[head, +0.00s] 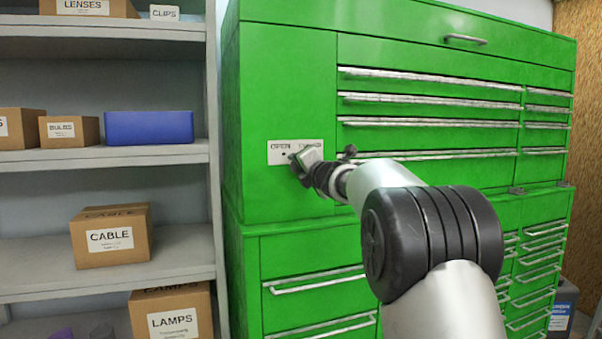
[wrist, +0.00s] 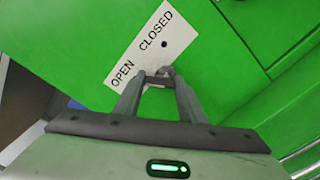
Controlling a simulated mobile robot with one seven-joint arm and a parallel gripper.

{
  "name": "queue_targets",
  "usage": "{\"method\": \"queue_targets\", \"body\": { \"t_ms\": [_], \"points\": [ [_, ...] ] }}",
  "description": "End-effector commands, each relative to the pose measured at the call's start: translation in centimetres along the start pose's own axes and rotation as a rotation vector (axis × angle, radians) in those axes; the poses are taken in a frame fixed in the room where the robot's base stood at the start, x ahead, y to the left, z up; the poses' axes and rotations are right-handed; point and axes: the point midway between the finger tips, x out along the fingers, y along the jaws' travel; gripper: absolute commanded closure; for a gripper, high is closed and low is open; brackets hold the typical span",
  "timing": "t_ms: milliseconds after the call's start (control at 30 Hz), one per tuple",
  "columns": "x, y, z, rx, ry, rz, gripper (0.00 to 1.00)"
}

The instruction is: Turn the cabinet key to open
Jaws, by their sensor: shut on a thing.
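The green cabinet (head: 285,95) fills the middle and right of the head view. Its upper left door bears a white plate (head: 276,158) marked OPEN on the left and CLOSED on the right. The plate also shows, tilted, in the wrist view (wrist: 126,66), with a dark dot beside CLOSED. My gripper (head: 297,162) is at the plate and covers part of it. In the wrist view my gripper (wrist: 159,77) is shut on the small grey key (wrist: 166,71) at the plate's lower edge. The fingers hide most of the key, so its exact angle is unclear. The door is shut.
A grey shelf (head: 110,155) stands left of the cabinet with a blue bin (head: 148,127) and cardboard boxes, among them the CABLE box (head: 110,238). Drawer handles (head: 430,74) stick out right of the door. A dark container (head: 563,305) stands at the lower right.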

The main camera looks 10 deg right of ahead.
Motion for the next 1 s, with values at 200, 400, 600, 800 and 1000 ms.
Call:
{"method": "queue_targets", "body": {
  "t_ms": [200, 400, 600, 800, 1000],
  "points": [
    [0.01, -0.12, -0.25, -0.13, 0.0, 0.0, 0.86],
    [0.01, -0.08, -0.29, -0.199, 0.0, 0.0, 0.86],
    [0.01, -0.05, -0.26, -0.227, 0.0, 0.0, 0.86],
    [0.01, -0.03, -0.24, -0.232, 0.0, -0.001, 0.86],
    [0.01, -0.04, -0.24, -0.231, 0.0, -0.001, 0.62]
  ]
}}
